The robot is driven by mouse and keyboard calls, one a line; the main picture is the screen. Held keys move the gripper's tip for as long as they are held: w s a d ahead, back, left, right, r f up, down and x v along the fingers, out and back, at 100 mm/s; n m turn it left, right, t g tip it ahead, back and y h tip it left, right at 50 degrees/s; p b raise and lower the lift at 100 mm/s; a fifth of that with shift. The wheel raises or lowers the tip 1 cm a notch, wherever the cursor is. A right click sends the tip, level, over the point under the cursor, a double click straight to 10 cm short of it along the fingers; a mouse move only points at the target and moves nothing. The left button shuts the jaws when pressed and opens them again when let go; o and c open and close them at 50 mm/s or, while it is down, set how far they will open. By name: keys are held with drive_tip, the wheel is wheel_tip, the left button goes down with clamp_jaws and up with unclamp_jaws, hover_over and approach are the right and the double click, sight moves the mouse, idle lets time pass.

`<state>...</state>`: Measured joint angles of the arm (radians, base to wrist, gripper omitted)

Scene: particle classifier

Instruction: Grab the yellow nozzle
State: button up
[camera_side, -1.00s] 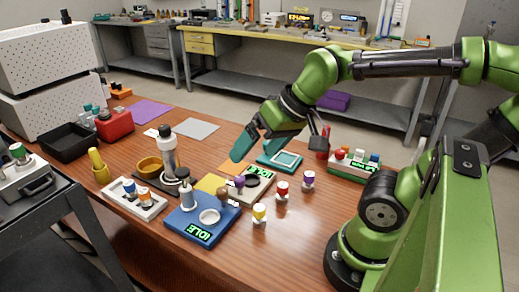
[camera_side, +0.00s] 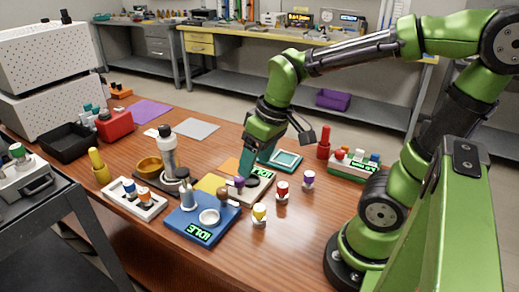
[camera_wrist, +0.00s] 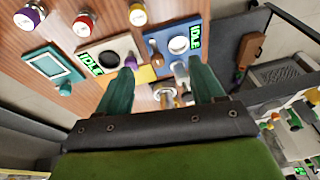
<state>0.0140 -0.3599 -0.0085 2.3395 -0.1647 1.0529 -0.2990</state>
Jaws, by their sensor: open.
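In the wrist view, the yellow nozzle (camera_wrist: 138,15) is near the top edge, beyond my fingertips. My gripper (camera_side: 246,167) points down behind the beige device, away from the nozzle and above the table. In the wrist view my gripper (camera_wrist: 162,66) has its teal fingers spread apart with nothing held between them.
A red nozzle (camera_side: 282,190) and a purple nozzle (camera_side: 308,179) stand nearby, right of the yellow one. The blue device (camera_side: 181,232) and the beige device (camera_side: 262,188) show IDLE. A teal-framed plate (camera_side: 266,159) lies behind. Bare table lies in front of the nozzles.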

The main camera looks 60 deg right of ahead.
sight(259, 207)
drive_tip(key=f+n+g, duration=0.1)
drive_tip(key=f+n, duration=0.1)
drive_tip(key=f, duration=0.2)
drive_tip(key=d+f+n+g, duration=0.1)
drive_tip(key=f+n, duration=0.1)
drive_tip(key=f, duration=0.2)
drive_tip(key=d+f+n+g+h, duration=0.1)
drive_tip(key=f+n, duration=0.1)
drive_tip(key=f, duration=0.3)
drive_tip(key=shift+w+d+f+n, duration=0.1)
drive_tip(key=shift+w+n, duration=0.15)
drive_tip(key=shift+n, duration=0.05)
drive_tip(key=shift+s+a+f, duration=0.1)
drive_tip(key=shift+a+f, duration=0.05)
drive_tip(key=shift+f, duration=1.2)
drive_tip(key=shift+a+f, duration=0.15)
drive_tip(key=shift+f, duration=1.2)
drive_tip(key=shift+c, duration=0.3)
drive_tip(key=c, duration=1.1)
